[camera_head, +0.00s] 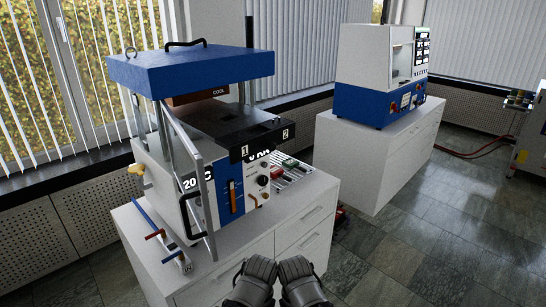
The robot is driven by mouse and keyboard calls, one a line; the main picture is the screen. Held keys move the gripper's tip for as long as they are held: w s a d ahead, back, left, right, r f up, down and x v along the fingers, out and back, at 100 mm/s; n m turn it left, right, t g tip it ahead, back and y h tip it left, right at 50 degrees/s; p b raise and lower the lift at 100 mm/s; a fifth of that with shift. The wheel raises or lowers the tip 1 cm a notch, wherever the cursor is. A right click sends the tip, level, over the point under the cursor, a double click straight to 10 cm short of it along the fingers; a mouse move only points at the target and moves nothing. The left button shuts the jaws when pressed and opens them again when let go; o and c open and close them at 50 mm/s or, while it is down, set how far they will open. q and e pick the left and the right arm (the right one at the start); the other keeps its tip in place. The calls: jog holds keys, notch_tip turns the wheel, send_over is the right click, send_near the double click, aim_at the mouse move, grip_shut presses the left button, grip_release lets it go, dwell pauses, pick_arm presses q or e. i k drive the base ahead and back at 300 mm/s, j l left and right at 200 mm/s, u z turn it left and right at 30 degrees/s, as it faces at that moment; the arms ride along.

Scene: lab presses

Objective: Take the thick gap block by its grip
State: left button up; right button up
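I cannot tell for sure which piece is the thick gap block. Several small bars and blocks with red and pale parts (289,168) lie on the right side of the near cabinet top, beside the press. My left gripper (259,268) and my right gripper (295,267) are side by side at the bottom middle, in front of the cabinet and apart from these pieces. I see nothing held in either one. Their fingertips are too small and dark to show whether they are open or shut.
The blue and white press (190,70) stands on the near white cabinet (310,220), with a black tray (250,138) marked 1 and 2 jutting out. Tools with red and blue parts (156,235) lie at its left. Another machine (375,75) stands behind right.

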aim_at(275, 172)
jog(key=i+l+u, duration=0.4)
jog(key=i+l, duration=0.3)
jog(key=i+l+u, duration=0.15)
jog(key=i+l, duration=0.15)
jog(key=i+l+u, duration=0.2)
jog(key=l, duration=0.35)
jog(key=i+l+u, duration=0.2)
jog(key=l, duration=0.25)
jog(key=i+l+u, duration=0.2)
jog(key=i+l, duration=0.15)
jog(key=l, duration=0.2)
jog(key=i+l+u, duration=0.2)
jog(key=l, duration=0.35)
jog(key=i+l+u, duration=0.15)
jog(key=l, duration=0.4)
